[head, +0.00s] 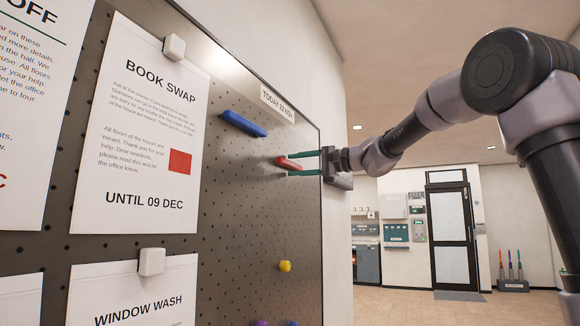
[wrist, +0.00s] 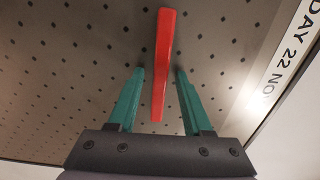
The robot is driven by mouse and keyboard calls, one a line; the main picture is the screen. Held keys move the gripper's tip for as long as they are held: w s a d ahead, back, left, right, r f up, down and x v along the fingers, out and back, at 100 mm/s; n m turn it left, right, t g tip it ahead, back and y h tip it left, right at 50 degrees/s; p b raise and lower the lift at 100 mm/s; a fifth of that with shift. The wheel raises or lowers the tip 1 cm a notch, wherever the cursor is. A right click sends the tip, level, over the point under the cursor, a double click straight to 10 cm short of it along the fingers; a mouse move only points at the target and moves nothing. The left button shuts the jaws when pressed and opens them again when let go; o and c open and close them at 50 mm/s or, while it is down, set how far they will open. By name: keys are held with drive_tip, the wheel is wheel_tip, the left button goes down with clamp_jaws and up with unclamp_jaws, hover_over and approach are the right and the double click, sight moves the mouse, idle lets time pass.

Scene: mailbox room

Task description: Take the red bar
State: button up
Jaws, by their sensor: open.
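The red bar (head: 288,163) is on the dark perforated board, below and right of a blue bar (head: 244,123). In the wrist view the red bar (wrist: 162,62) is a long narrow stick against the board. My gripper (head: 305,163) is at the board with its two green fingers spread. In the wrist view my gripper's fingers (wrist: 158,72) stand on either side of the red bar's near part, with a gap on each side. Nothing is held.
The perforated board (head: 225,215) carries a BOOK SWAP notice (head: 140,110), white magnets (head: 151,262) and a yellow round magnet (head: 284,266). A TODAY 22 NOV label (head: 277,103) sits above the red bar. A glass door (head: 452,235) stands far behind.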

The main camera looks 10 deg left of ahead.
sight(294, 165)
clamp_jaws()
drive_tip(key=shift+d, duration=0.1)
drive_tip(key=shift+v, duration=1.4)
drive_tip(key=v, duration=0.7)
drive_tip(key=shift+r, duration=0.1)
idle(0.3)
